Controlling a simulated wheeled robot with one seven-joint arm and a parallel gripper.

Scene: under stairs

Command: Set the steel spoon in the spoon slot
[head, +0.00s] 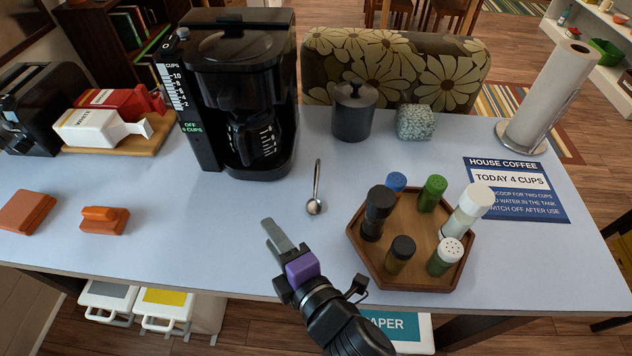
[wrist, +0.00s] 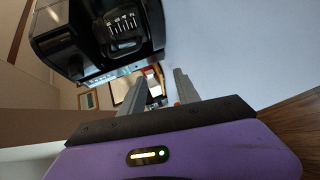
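The steel spoon (head: 316,188) lies on the pale table in the head view, between the coffee maker and the wooden spice tray. Its bowl points toward the near edge and its handle toward the back. My gripper (head: 273,234) is to the left of the spoon bowl and nearer the front edge, apart from it. In the wrist view my gripper (wrist: 162,82) shows two grey fingers with a gap and nothing between them. The spoon does not show in the wrist view. I cannot make out a spoon slot in either view.
A black coffee maker (head: 240,90) stands behind my gripper. A hexagonal wooden tray (head: 358,246) with several spice jars is to the right. A dark lidded canister (head: 353,112) stands behind the spoon. Orange blocks (head: 104,219) lie at left. The table around the spoon is clear.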

